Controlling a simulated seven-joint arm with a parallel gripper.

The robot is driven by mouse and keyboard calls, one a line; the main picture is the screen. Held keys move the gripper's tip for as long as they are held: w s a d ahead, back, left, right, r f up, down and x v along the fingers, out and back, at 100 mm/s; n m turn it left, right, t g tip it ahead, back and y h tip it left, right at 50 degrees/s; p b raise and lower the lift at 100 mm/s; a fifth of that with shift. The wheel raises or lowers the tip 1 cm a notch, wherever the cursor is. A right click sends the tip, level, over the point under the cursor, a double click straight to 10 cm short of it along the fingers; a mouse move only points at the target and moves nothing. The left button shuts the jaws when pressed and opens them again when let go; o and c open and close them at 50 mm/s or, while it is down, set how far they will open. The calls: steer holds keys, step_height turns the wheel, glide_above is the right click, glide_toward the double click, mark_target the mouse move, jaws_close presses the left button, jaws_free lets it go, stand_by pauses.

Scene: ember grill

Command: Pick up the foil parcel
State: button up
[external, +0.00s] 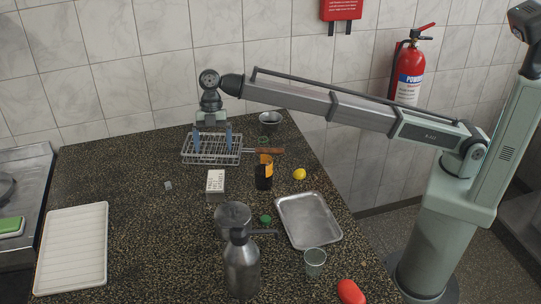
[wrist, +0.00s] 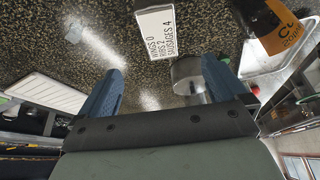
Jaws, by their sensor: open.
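A small silvery-grey piece (external: 168,185), which looks like the foil parcel, lies on the dark speckled counter, left of the white lettered block. It also shows as a small pale, shiny shape in the wrist view (wrist: 75,28), at the upper left beyond my left finger. My gripper (external: 212,146) is open over the wire rack (external: 232,158) at the back of the counter, behind and to the right of the parcel. In the wrist view my two blue fingers (wrist: 163,72) are spread with nothing between them. I cannot tell whether the fingertips touch the rack.
The lettered block (external: 215,182), a jar with an orange label (external: 264,175) and a metal pot (external: 233,215) stand mid-counter. A white tray (external: 72,250) lies front left. Counter around the parcel is clear.

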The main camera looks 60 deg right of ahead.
mark_target(215, 180)
steer(key=x, duration=1.3)
steer(key=shift+d+f, duration=0.15)
steer(key=shift+f, duration=0.15)
steer(key=shift+f, duration=0.25)
steer(key=shift+c, duration=0.5)
steer(key=c, duration=1)
steer(key=shift+c, duration=0.9)
steer(key=shift+r, duration=0.1)
